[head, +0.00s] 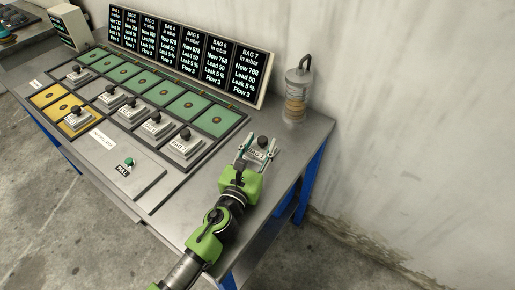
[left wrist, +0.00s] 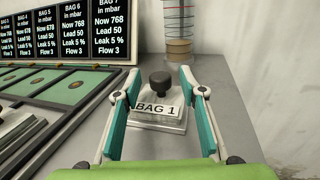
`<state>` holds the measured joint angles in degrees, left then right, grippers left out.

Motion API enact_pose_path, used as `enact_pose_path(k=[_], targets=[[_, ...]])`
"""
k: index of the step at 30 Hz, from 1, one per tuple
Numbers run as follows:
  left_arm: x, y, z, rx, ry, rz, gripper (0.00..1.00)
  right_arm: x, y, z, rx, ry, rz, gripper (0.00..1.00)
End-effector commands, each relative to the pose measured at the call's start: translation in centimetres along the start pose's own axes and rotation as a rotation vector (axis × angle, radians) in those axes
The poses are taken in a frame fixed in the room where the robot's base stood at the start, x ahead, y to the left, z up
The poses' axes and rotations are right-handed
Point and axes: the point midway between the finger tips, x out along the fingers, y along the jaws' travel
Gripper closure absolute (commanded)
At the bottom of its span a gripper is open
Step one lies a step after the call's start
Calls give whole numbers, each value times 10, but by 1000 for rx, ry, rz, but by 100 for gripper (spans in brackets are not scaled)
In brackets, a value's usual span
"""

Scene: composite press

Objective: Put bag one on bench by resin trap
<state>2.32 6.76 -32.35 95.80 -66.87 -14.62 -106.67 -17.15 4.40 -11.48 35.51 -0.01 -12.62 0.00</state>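Bag one (head: 255,155), a small pale block with a black knob and a "BAG 1" label, sits on the bare grey right end of the bench (head: 290,150). The resin trap (head: 297,92), a clear upright cylinder with an amber lower part, stands behind it at the bench's back corner. My left gripper (head: 259,141) is open, with its fingers on either side of bag one. In the left wrist view, bag one (left wrist: 158,119) stands upright between the spread teal fingers, with gaps beside its knob. The trap's lower part (left wrist: 178,45) shows behind. My right gripper is out of view.
A panel of green pads (head: 186,106) and yellow pads (head: 47,96) lies left, with several similar labelled blocks (head: 186,143) on it. A plate with a green PULL knob (head: 129,163) is at the front. A row of black displays (head: 180,45) stands along the back.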

Motion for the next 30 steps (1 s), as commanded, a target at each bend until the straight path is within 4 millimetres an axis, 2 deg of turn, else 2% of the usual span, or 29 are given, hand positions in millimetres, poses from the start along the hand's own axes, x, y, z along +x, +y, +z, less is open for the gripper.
enact_pose_path(k=[2, 5, 12, 18, 24, 30], targets=[[-2, 0, 3, 0, 1, 0, 62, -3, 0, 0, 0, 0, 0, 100], [-16, 0, 0, 0, 2, -1, 62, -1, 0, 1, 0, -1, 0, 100], [-69, 0, -1, -1, 3, -1, 62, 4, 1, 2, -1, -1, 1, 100], [-104, 0, -1, -1, 2, -1, 62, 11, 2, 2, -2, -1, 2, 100], [-119, 0, 2, 0, 0, 0, 62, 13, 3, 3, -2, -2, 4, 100], [-120, 0, 2, 0, -1, 0, 62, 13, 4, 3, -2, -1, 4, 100]])
